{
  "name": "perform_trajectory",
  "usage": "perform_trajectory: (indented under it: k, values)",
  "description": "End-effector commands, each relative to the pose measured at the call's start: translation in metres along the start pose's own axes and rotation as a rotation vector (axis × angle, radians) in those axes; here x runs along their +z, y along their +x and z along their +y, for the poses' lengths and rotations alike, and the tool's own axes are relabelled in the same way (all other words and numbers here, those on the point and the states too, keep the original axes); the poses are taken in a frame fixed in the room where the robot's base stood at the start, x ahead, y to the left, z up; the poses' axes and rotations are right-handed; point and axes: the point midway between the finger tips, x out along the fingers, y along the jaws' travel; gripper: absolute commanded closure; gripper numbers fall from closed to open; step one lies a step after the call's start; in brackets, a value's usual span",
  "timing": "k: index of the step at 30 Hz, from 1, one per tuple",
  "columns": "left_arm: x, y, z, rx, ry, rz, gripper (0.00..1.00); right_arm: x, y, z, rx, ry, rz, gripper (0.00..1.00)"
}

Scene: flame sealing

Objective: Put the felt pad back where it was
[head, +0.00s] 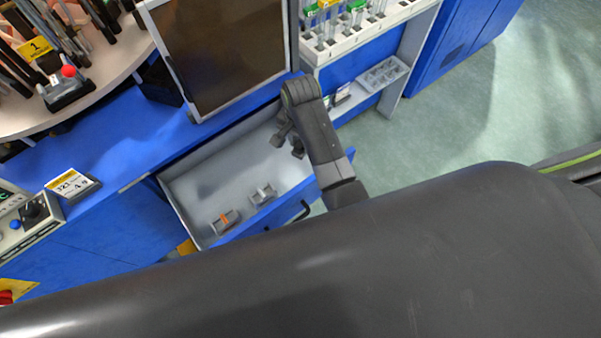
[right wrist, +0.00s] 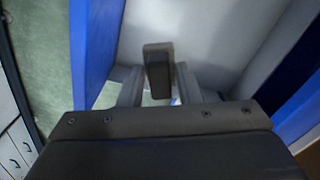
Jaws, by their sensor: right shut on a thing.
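An open drawer (head: 205,182) with a pale inside and a blue front sticks out of the blue bench. My right gripper (head: 288,143) is over the right part of the drawer, pointing down into it. In the right wrist view its jaws (right wrist: 158,92) are shut on a small dark grey block, the felt pad (right wrist: 158,62), with the pale drawer floor behind. In the head view the pad cannot be told apart from the dark fingers. My left gripper is not in view.
In the drawer lie a small grey holder (head: 263,194) and another with an orange part (head: 225,221). A dark framed panel (head: 228,50) stands behind the drawer. A white rack (head: 360,28) and grey tray (head: 384,74) are at upper right. The drawer's left floor is clear.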

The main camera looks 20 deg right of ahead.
Motion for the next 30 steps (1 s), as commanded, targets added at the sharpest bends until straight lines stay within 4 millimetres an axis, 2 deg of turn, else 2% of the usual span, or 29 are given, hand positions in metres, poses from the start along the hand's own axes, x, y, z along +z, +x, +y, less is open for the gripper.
perform_trajectory:
  k: [1,9,13,21,26,30]
  values:
    - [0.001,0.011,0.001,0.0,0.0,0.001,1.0,0.0,0.011,0.0,0.0,0.0,0.0,0.87]
    - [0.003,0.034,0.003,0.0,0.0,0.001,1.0,0.0,0.035,0.0,0.0,0.0,0.001,0.87]
    - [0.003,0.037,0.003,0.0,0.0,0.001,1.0,0.0,0.045,0.0,0.002,0.0,0.0,0.87]
    - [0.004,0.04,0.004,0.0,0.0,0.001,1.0,0.0,0.092,0.001,0.002,0.0,-0.001,0.87]
    - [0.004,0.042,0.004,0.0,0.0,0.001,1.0,0.0,0.106,0.0,0.002,0.0,-0.001,0.87]
    - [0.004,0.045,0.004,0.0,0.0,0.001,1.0,0.0,0.126,0.0,0.003,0.0,-0.001,0.87]
